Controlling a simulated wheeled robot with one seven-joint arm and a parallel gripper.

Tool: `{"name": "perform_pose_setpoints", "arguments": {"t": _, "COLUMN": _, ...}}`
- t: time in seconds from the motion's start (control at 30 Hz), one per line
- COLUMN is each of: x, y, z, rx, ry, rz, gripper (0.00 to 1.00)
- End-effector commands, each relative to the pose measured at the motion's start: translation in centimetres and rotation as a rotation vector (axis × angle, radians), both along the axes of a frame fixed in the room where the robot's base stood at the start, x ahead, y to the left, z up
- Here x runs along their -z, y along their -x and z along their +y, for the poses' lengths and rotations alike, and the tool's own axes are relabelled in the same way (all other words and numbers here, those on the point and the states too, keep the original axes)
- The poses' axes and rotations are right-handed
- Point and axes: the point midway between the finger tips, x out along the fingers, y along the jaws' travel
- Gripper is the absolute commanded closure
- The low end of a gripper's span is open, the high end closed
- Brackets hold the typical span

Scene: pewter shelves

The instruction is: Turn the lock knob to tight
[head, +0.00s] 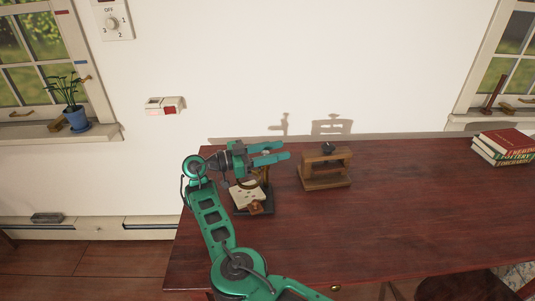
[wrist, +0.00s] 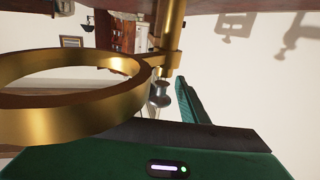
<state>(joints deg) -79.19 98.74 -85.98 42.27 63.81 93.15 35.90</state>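A brass stand with a large brass ring (wrist: 70,92) and an upright brass post (wrist: 172,30) fills the left and middle of the wrist view. A small silver knob (wrist: 159,93) sits at the joint by the post, close to a green finger. In the head view the stand's dark base (head: 262,208) is on the table's left end, with a pale card on it; my arm hides much of the stand. My gripper (head: 285,149) is above it, its two green fingers apart and pointing right. I see nothing held between them. No marking for tight is readable.
A wooden frame (head: 325,170) with a dark knob on top stands right of my gripper. Several books (head: 503,147) are stacked at the table's far right. The dark red table (head: 400,215) is clear between. The white wall is close behind.

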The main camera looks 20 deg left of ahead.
Motion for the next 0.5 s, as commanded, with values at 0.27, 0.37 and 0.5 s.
{"name": "perform_pose_setpoints", "arguments": {"t": 0.27, "x": 0.0, "y": 2.2, "z": 3.3, "rx": -0.005, "ry": 0.001, "rz": 0.002, "gripper": 0.60}}
{"name": "perform_pose_setpoints", "arguments": {"t": 0.37, "x": 0.0, "y": 3.2, "z": 4.8, "rx": -0.003, "ry": 0.001, "rz": 0.002, "gripper": 0.60}}
{"name": "perform_pose_setpoints", "arguments": {"t": 0.5, "x": 0.1, "y": 4.5, "z": 6.7, "rx": -0.001, "ry": 0.003, "rz": 0.001, "gripper": 0.60}}
